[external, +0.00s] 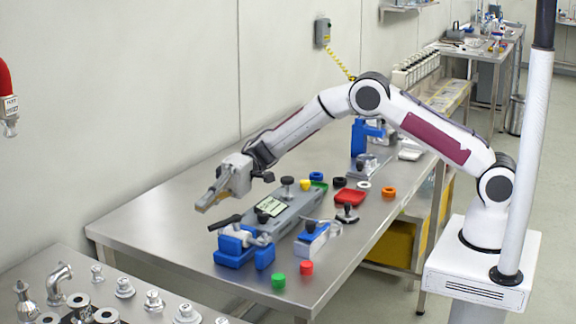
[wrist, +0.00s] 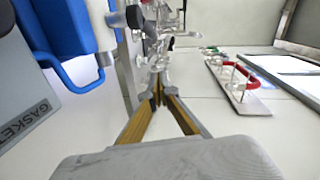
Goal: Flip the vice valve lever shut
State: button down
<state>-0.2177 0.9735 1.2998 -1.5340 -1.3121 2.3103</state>
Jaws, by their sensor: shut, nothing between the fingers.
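A blue vice (external: 236,252) stands near the front left part of the steel table and grips a metal valve (external: 260,238). The valve's black lever (external: 224,222) sticks out to the left and slants over the vice. My gripper (external: 203,207) hangs above and to the left of the lever, apart from it, pointing down and left. In the wrist view its yellow-brown fingers (wrist: 159,92) meet at the tips with nothing between them. The lever cannot be made out clearly in the wrist view.
A grey plate with a label (external: 272,208), a blue-and-grey block (external: 311,238), green (external: 278,281) and red (external: 306,268) caps and a red tray (external: 350,197) lie near the vice. Metal fittings (external: 124,287) stand on a nearer table. The table's left part is clear.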

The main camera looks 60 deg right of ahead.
jog(key=w+d+r, duration=0.1)
jog(key=w+d, duration=0.2)
jog(key=d, duration=0.4)
jog(key=shift+w, duration=0.3)
jog(key=c, duration=2.1)
grip_release()
jog(key=shift+c, duration=0.2)
jog(key=shift+o, duration=0.2)
jog(key=shift+s+a+n, duration=0.3)
jog(key=shift+s+a, duration=0.1)
jog(key=shift+s, duration=0.3)
jog(key=n, duration=0.5)
send_near(219, 226)
jog(key=shift+w+a+g+h, duration=0.15)
jog(key=shift+w+a+h, duration=0.05)
jog(key=shift+a, duration=0.25)
jog(key=shift+w+a+g+h, duration=0.15)
jog(key=shift+a+h, duration=0.05)
jog(key=shift+a, duration=0.2)
jog(key=shift+x, duration=3.9)
grip_shut()
